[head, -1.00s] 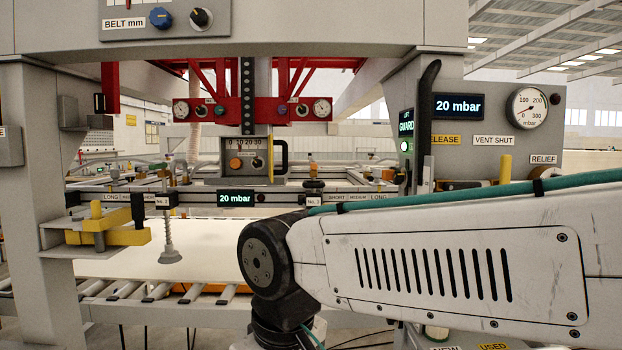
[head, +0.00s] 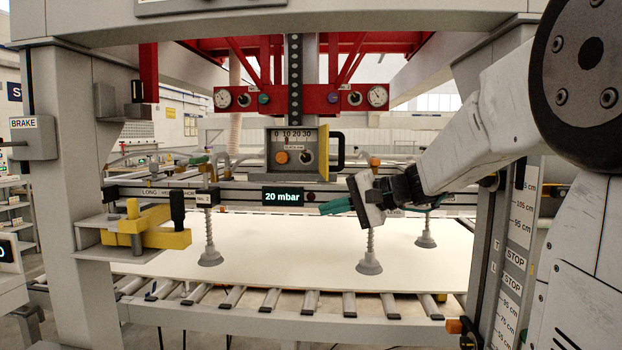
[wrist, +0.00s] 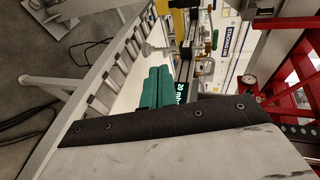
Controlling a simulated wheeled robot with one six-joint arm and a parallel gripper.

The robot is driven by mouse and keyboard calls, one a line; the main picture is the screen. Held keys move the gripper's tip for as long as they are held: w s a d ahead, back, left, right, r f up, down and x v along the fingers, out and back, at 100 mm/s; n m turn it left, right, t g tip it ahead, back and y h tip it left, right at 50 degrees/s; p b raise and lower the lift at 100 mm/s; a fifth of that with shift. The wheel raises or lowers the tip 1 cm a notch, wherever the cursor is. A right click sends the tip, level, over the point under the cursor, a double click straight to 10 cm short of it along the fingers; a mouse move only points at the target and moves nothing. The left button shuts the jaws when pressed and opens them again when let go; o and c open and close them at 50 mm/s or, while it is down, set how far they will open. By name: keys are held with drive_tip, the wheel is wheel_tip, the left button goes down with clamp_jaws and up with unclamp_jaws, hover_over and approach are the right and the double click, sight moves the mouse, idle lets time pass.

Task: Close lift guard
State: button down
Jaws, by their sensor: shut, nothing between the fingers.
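A grey control box (head: 290,160) hangs on the dark mast in the middle of the head view. It has a 0–30 scale, an orange button and a dark knob. A narrow yellow plate (head: 323,152) with a black handle (head: 338,150) stands at its right side. I cannot tell whether this is the lift guard, or whether it is open; no guard label shows now. My gripper (head: 336,207) has teal fingers, shut and empty, pointing left, below and right of the box and apart from it. The fingers also show in the wrist view (wrist: 158,88).
A crossbeam (head: 235,195) with a 20 mbar display (head: 283,197) runs behind my fingers. Suction cups (head: 209,256) hang above a pale sheet (head: 290,270) on rollers. A yellow clamp (head: 150,230) is at left. A scaled post (head: 515,235) stands at right, near my arm.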

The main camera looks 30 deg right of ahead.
drive_tip(key=w+d+r+m+t+h, duration=0.1)
drive_tip(key=w+d+r+m+t, duration=0.15)
drive_tip(key=d, duration=0.55)
drive_tip(key=w+d+r+m+t+h, duration=0.1)
drive_tip(key=w+d+m+t+h, duration=0.15)
drive_tip(key=d, duration=0.45)
drive_tip(key=r+x, duration=0.1)
drive_tip(key=x, duration=0.8)
drive_tip(key=shift+w+r+n+t+y, duration=0.15)
drive_tip(key=shift+w+n+t+y, duration=0.2)
drive_tip(key=shift+t+y, duration=0.1)
drive_tip(key=shift+a+h, duration=0.25)
drive_tip(key=shift+h, duration=0.05)
